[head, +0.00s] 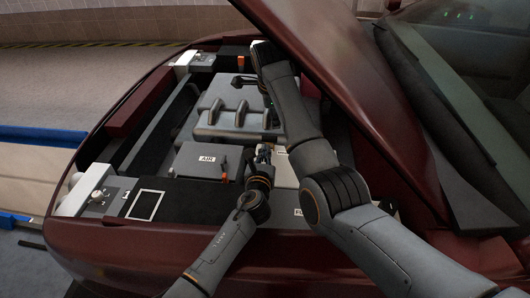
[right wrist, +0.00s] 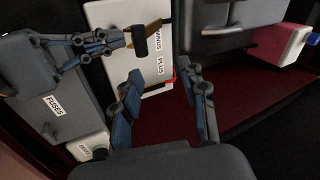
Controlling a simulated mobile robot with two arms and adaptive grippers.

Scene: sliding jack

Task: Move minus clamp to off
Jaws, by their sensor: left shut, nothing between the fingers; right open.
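The white battery (right wrist: 110,18) with MINUS and PLUS labels shows in the right wrist view, and part of it in the head view (head: 283,170). A black block beside the MINUS label, seemingly the minus clamp (right wrist: 140,42), is at the tips of my left gripper (right wrist: 118,40). I cannot tell whether they touch. My left gripper also shows in the head view (head: 264,153), shut and empty over the battery area. A red part (right wrist: 171,80) sits by the PLUS label. My right gripper (right wrist: 162,72) is open and empty, its fingers apart near the battery's edge.
A grey fuse box (right wrist: 45,85) stands beside the battery. The raised red hood (head: 340,70) bounds the right side.

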